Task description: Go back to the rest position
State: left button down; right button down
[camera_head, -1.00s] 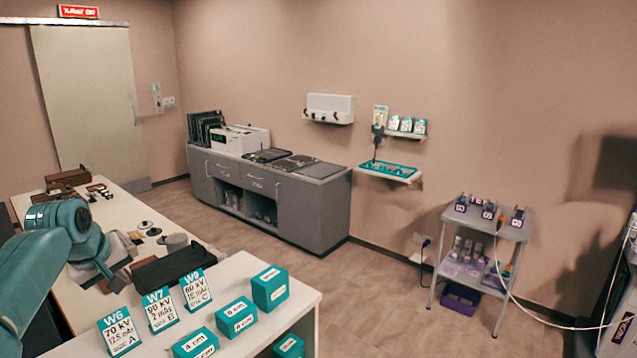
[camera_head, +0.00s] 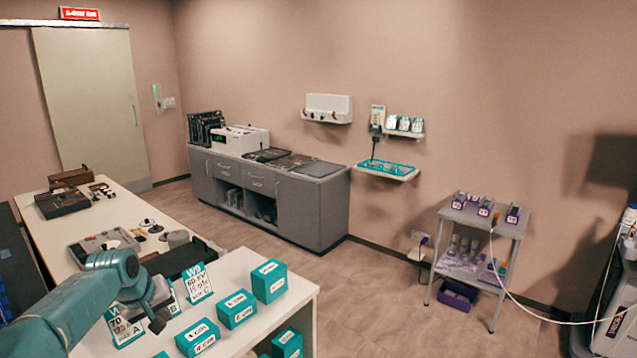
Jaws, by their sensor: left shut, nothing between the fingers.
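My left arm, teal, comes in from the lower left. Its grey gripper (camera_head: 160,316) is shut with nothing between its fingers. It shows in front of the standing cards on the white table (camera_head: 240,336) and partly hides them. The W8 card (camera_head: 197,284) shows almost whole to its right. The W6 card (camera_head: 124,326) shows in part below my wrist. The card between them is mostly hidden. Whether the gripper touches a card I cannot tell. My right gripper is not in view.
Teal boxes (camera_head: 268,281) stand on the white table, right of the gripper. A long table (camera_head: 125,212) behind holds a dark box (camera_head: 62,202), a grey device and small parts. A grey cabinet (camera_head: 318,212) and a cart (camera_head: 460,217) stand along the wall. The floor between is clear.

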pick_arm(q)
jog(key=shift+m+g+h, duration=0.5)
jog(key=shift+m, duration=0.3)
jog(key=d+f, duration=0.2)
jog(key=f, duration=0.1)
jog(key=s+d+f, duration=0.1)
jog(key=d+f, duration=0.1)
jog(key=f, duration=0.2)
jog(key=d+f, duration=0.2)
jog(key=f, duration=0.2)
jog(key=shift+s, duration=0.4)
jog(key=s+d+f+m+g+h, duration=0.1)
jog(key=s+d+f, duration=0.35)
jog(key=f, duration=0.25)
jog(key=s+d+f+h, duration=0.1)
jog(key=s+d+f, duration=0.3)
jog(key=s+f, duration=0.25)
jog(key=s+d+f+g, duration=0.1)
jog(key=s+d+f, duration=0.1)
jog(key=s, duration=0.6)
jog(key=s+d+f+m+g, duration=0.1)
jog(key=s+d+f, duration=0.2)
jog(key=s, duration=0.5)
jog(key=s+d+f+m+g, duration=0.1)
jog(key=s+d+f, duration=0.1)
jog(key=s, duration=0.6)
jog(key=shift+s+d+f+h, duration=0.2)
jog(key=shift+d+f+h, duration=0.1)
jog(key=shift+d, duration=0.15)
